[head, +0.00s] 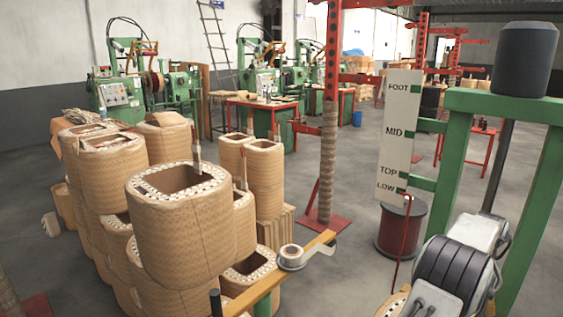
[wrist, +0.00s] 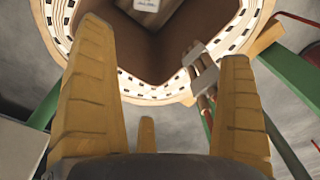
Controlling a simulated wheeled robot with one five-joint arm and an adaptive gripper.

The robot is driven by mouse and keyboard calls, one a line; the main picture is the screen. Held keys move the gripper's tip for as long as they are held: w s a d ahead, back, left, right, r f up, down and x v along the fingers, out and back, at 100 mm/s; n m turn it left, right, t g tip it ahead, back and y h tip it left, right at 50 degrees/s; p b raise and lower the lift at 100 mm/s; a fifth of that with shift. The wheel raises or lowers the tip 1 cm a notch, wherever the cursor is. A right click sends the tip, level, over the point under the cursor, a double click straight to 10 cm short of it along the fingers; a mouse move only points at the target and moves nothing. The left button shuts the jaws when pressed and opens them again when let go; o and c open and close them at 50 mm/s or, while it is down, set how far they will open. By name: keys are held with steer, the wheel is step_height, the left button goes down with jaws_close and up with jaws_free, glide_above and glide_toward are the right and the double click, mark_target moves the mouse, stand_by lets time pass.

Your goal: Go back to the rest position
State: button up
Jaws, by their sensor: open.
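Beyond the fingers is a round coil (wrist: 145,97) with a pale rim marked with dark slots and a large opening. A small white labelled object (wrist: 147,5) shows inside that opening. A grey piece (wrist: 203,72) sits by the coil's rim near the right finger; I cannot tell whether they touch. In the head view, I cannot make out my gripper. My black ribbed and white arm part is at the lower right.
Wrapped coils (head: 185,235) are stacked at the left. A tape roll (head: 291,256) lies on a wooden bar (head: 322,242). A red post (head: 329,150), a board (head: 398,138) marked FOOT, MID, TOP, LOW and a green frame (head: 455,165) stand close by. Grey floor is open behind.

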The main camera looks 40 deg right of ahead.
steer(key=a+f+n, duration=0.1)
steer(key=a, duration=0.3)
steer(key=w+a+f+n+y, duration=0.1)
steer(key=a+f+n, duration=0.1)
steer(key=a, duration=0.2)
steer(key=w+a+f+n+y, duration=0.1)
steer(key=a+f+n, duration=0.1)
steer(key=a, duration=0.2)
steer(key=shift+w+a, duration=0.15)
steer(key=w+a+r+n+t+p, duration=0.1)
steer(key=w+a+r+n, duration=0.4)
steer(key=a, duration=0.8)
steer(key=w+a+r+n+t+h+p, duration=0.1)
steer(key=w+a+r+n+p, duration=0.3)
steer(key=a, duration=1)
steer(key=w+a+r+n+t+p, duration=0.1)
steer(key=w+a+r+n+p, duration=0.1)
steer(key=w+a+r+n, duration=0.6)
steer(key=a+r+n, duration=0.2)
steer(key=a+r, duration=0.1)
steer(key=a, duration=0.2)
steer(key=shift+w+a+r, duration=0.2)
steer(key=shift+w+a, duration=0.05)
steer(key=shift+a, duration=0.1)
steer(key=shift+d, duration=0.1)
